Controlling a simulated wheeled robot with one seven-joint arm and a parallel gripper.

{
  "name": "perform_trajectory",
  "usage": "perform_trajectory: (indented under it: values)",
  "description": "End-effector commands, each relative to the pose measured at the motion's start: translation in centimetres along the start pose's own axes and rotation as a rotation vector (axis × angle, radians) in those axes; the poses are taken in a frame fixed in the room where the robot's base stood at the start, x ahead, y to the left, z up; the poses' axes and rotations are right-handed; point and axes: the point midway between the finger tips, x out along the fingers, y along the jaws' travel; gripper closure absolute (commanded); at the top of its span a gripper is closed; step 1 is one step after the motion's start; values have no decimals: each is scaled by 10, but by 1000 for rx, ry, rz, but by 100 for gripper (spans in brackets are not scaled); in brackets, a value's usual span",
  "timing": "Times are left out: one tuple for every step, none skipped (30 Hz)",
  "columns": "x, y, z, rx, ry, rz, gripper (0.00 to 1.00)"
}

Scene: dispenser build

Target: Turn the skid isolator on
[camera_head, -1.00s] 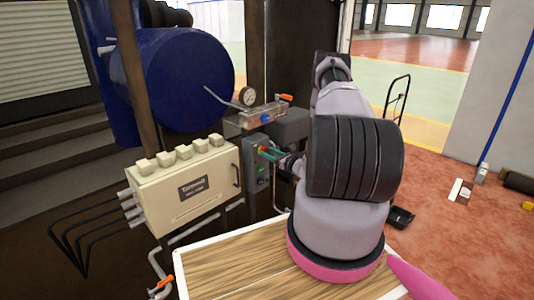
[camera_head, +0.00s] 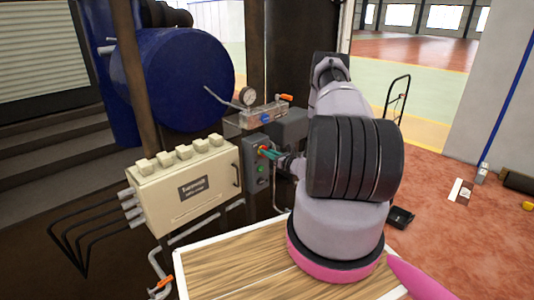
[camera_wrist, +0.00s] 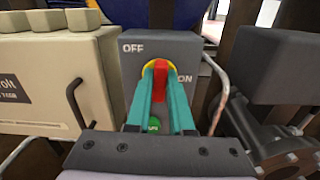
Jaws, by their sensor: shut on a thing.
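The skid isolator (camera_head: 254,156) is a grey box to the right of the beige cabinet. In the wrist view, its front (camera_wrist: 186,55) carries the words OFF at upper left and ON at right. A red handle (camera_wrist: 159,82) sits on a yellow round plate and stands about upright in that picture. My gripper (camera_wrist: 163,92) has teal fingers on either side of the handle and is shut on it. In the head view, my gripper (camera_head: 267,152) reaches the isolator from the right. The fingers hide part of the handle and plate.
A green button (camera_wrist: 153,125) is below the handle. The beige cabinet (camera_head: 189,188) with a dark handle is close at left. A dark grey box (camera_wrist: 285,68) and pipework are at right. A gauge (camera_head: 248,96) and an orange-handled valve are above. A wooden tabletop (camera_head: 235,262) lies below my arm.

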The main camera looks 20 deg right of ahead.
Motion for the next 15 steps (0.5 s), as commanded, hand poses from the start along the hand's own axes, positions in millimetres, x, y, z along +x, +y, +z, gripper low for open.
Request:
perform_trajectory:
  values:
    - [0,0,0,22,0,0,100]
    - [0,0,0,38,0,0,100]
    - [0,0,0,63,0,0,100]
    - [0,0,0,84,0,-1,100]
    - [0,-1,0,105,0,-1,100]
    - [-1,-1,0,136,0,-1,100]
    - [-1,-1,0,162,0,-1,100]
    - [-1,-2,0,188,0,-2,100]
    - [-1,-2,-1,224,1,-1,100]
    - [-1,-2,-1,252,1,-1,100]
    - [-1,-2,-1,280,1,-1,100]
    - [-1,-2,-1,319,1,-1,100]
    - [-1,-2,-1,348,0,-1,100]
    - [-1,-2,-1,377,0,-1,100]
    - [-1,-2,-1,415,0,-1,100]
